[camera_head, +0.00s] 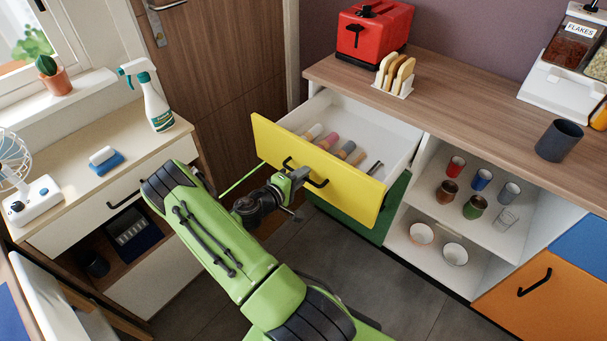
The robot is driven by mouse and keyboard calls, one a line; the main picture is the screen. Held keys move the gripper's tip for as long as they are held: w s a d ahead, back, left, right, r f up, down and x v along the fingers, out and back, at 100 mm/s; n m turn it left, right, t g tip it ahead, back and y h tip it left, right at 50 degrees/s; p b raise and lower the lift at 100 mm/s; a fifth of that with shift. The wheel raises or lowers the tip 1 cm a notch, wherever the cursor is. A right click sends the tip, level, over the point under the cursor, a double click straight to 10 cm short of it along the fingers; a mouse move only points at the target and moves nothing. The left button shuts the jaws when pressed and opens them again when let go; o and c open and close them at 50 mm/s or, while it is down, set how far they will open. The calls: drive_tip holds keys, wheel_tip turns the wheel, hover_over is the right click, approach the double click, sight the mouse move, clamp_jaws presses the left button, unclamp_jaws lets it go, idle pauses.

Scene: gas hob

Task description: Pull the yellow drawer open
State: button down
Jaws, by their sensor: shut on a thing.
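The yellow drawer (345,180) is pulled well out of the wooden-topped cabinet on the right. Its white inside shows, with several small coloured items in it. A black bar handle (318,182) runs across its yellow front. My gripper (296,174) is at the left part of this handle and is shut on it. My green arm reaches up to it from the bottom of the view. The fingertips are small here and partly hidden by the gripper body.
Below the yellow drawer is a green front (397,208). To its right, open shelves (445,224) hold cups and bowls. A red toaster (374,29) and toast rack (395,75) stand on the countertop (460,100). A white cabinet (130,185) stands on the left. Dark floor lies between.

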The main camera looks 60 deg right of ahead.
drive_tip(key=c, duration=1.3)
unclamp_jaws()
drive_tip(key=shift+c, duration=0.2)
drive_tip(key=p+v, duration=0.3)
drive_tip(key=v, duration=1.2)
drive_tip(key=shift+a, duration=0.4)
drive_tip(key=shift+w+r, duration=0.1)
drive_tip(key=shift+w, duration=0.05)
